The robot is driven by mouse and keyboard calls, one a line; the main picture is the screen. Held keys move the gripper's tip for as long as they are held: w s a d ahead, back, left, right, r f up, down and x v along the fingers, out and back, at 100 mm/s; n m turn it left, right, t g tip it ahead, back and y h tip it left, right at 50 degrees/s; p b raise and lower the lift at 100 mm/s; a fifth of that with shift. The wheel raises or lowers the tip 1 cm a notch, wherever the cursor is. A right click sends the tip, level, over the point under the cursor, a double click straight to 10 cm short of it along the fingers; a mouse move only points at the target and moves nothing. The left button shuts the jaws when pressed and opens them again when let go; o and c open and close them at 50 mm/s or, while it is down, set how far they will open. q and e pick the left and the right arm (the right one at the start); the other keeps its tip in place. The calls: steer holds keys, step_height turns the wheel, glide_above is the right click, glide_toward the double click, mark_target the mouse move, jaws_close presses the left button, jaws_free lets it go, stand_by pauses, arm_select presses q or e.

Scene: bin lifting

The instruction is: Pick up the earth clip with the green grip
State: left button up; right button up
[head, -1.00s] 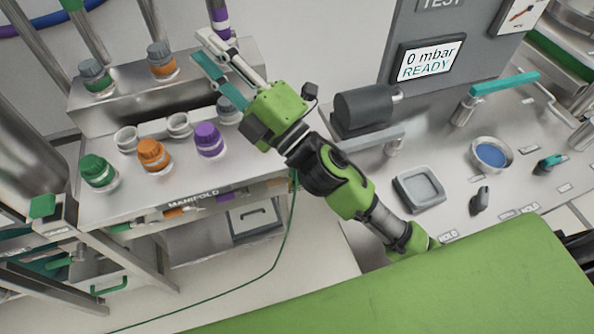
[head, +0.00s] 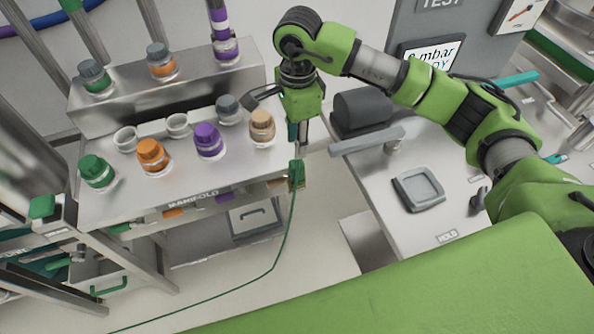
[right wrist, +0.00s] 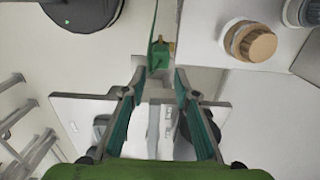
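The earth clip (head: 297,174) has a green grip and hangs at the right front edge of the manifold bench, with a thin green cable running down from it. In the right wrist view the clip (right wrist: 160,53) shows green with a brassy bit beside it, just beyond the fingertips and roughly between them. My right gripper (head: 299,138) points down just above the clip. In the right wrist view its two teal-padded fingers (right wrist: 157,82) are apart with nothing between the pads. My left gripper is not in view.
A tan-capped fitting (head: 262,128) stands on the manifold bench (head: 185,190) close left of my gripper. Purple (head: 208,140), orange (head: 152,155) and green (head: 96,170) caps stand further left. The test bench with a grey tray (head: 419,188) lies right, across a gap.

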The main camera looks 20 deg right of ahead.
mark_target(298, 163)
step_height(298, 163, down, 8)
steer(key=shift+d+f+p, duration=0.15)
steer(key=shift+p, duration=1)
steer(key=shift+f, duration=0.25)
step_height(298, 163, down, 4)
steer(key=p, duration=0.2)
steer(key=shift+f+p, duration=0.25)
steer(key=shift+p, duration=0.15)
steer(key=shift+f, duration=0.2)
steer(key=shift+w, duration=0.1)
jaws_close()
